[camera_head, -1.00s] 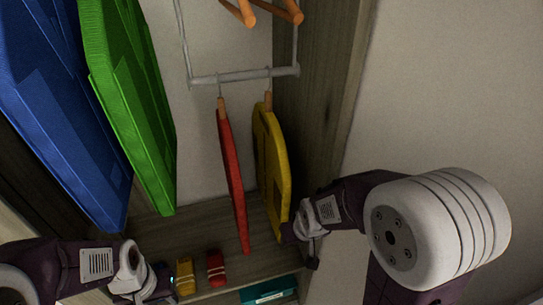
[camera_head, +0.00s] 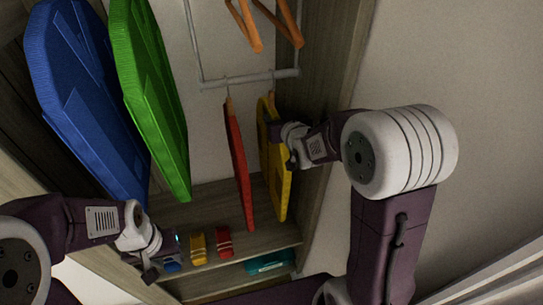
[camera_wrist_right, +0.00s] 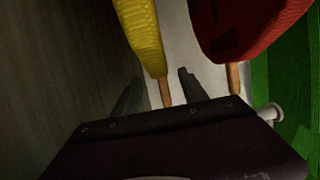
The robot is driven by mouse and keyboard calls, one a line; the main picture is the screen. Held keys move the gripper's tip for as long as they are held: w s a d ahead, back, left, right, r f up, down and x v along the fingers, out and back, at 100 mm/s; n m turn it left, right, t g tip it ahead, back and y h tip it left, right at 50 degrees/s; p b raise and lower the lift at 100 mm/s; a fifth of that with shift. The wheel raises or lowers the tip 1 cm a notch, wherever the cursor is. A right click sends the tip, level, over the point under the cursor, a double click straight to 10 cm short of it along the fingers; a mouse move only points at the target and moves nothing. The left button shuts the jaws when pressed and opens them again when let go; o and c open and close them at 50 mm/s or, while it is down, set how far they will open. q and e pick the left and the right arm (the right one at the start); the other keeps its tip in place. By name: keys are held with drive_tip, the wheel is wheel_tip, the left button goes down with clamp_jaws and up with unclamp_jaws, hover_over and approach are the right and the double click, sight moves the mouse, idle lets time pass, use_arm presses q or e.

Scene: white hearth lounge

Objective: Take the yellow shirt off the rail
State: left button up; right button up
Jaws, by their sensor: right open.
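The yellow shirt (camera_head: 277,185) hangs edge-on from the lower rail (camera_head: 250,78), right of the red shirt (camera_head: 238,165). My right gripper (camera_head: 274,133) is at the upper part of the yellow shirt. In the right wrist view, where the shirts appear upside down, the yellow shirt (camera_wrist_right: 142,35) ends in a wooden hanger neck (camera_wrist_right: 165,92). That neck lies between the two open fingers of my right gripper (camera_wrist_right: 158,92), which do not appear closed on it. My left gripper (camera_head: 150,268) is low at the left, away from the shirts; its jaw opening is unclear.
Green (camera_head: 150,95) and blue (camera_head: 85,105) garments hang at the left. Orange hangers (camera_head: 245,25) are above. A yellow item (camera_head: 197,248) and a red item (camera_head: 224,242) lie on the shelf (camera_head: 265,235), with a teal box (camera_head: 268,262) below. The wooden side panel stands close right of the yellow shirt.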

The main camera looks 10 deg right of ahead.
sight(274, 113)
drive_tip(key=x, duration=0.2)
drive_tip(key=shift+w+d+f, duration=0.1)
drive_tip(key=shift+w, duration=0.2)
drive_tip(key=shift+w+p, duration=0.2)
drive_tip(key=shift+p, duration=0.4)
drive_tip(key=shift+w+a+f+p, duration=0.15)
drive_tip(key=shift+w+a+p, duration=0.05)
drive_tip(key=shift+w+p, duration=0.85)
drive_tip(key=shift+f+p+x, duration=0.2)
drive_tip(key=shift+p+x, duration=0.15)
drive_tip(key=shift+x, duration=0.65)
drive_tip(key=shift+w+f, duration=0.2)
drive_tip(key=shift+f, duration=0.05)
drive_tip(key=shift+s+r, duration=0.2)
drive_tip(key=shift+s, duration=0.05)
clamp_jaws()
use_arm(q)
wheel_tip(274, 113, up, 4)
drive_tip(key=shift+w+r, duration=0.15)
drive_tip(key=shift+r, duration=0.05)
